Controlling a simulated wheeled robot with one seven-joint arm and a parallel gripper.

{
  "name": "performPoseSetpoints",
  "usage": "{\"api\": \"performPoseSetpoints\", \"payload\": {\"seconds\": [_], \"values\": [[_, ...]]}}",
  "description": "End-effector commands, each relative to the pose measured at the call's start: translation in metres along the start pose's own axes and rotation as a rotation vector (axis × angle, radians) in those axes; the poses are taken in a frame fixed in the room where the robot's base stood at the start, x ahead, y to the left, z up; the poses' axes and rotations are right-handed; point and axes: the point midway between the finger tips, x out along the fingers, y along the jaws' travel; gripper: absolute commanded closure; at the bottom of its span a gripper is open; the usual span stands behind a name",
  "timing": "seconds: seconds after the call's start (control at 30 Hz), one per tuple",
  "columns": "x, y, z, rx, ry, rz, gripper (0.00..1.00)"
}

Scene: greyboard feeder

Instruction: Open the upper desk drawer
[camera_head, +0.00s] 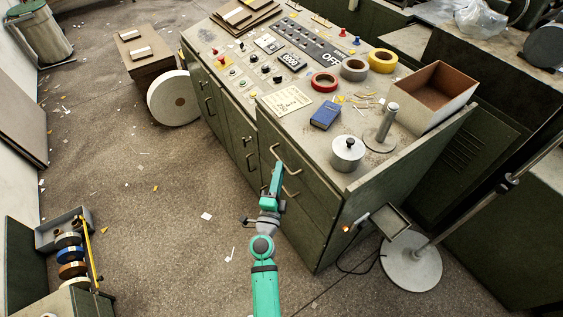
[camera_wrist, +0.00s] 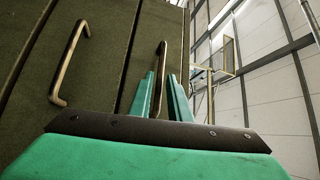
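The green desk front (camera_head: 310,205) carries two drawers at its near end, each with a metal bar handle. The upper drawer handle (camera_head: 290,165) lies just below the desk top, and the lower handle (camera_head: 291,194) is beneath it. My gripper (camera_head: 278,168) is in front of the drawers, close to the upper handle. In the wrist view, the teal fingers (camera_wrist: 164,85) are apart, with one handle (camera_wrist: 162,52), seemingly the upper one, showing between them. I cannot tell whether they touch it. The other handle (camera_wrist: 68,62) is to the left. Both drawers look closed.
The desk top holds a blue box (camera_head: 326,115), a lidded metal pot (camera_head: 347,153), tape rolls (camera_head: 354,69) and an open bin (camera_head: 432,97). A round stand base (camera_head: 411,262) is right of the desk. The floor left of my arm is mostly clear.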

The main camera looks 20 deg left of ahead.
Motion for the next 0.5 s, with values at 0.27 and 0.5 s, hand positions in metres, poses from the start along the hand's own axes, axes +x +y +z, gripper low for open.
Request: {"api": "performPoseSetpoints", "payload": {"seconds": [0.27, 0.5], "values": [[0.035, 0.0, 0.0, 0.001, -0.001, -0.001, 0.83], [0.042, 0.0, 0.0, 0.0, 0.0, 0.0, 0.83]]}}
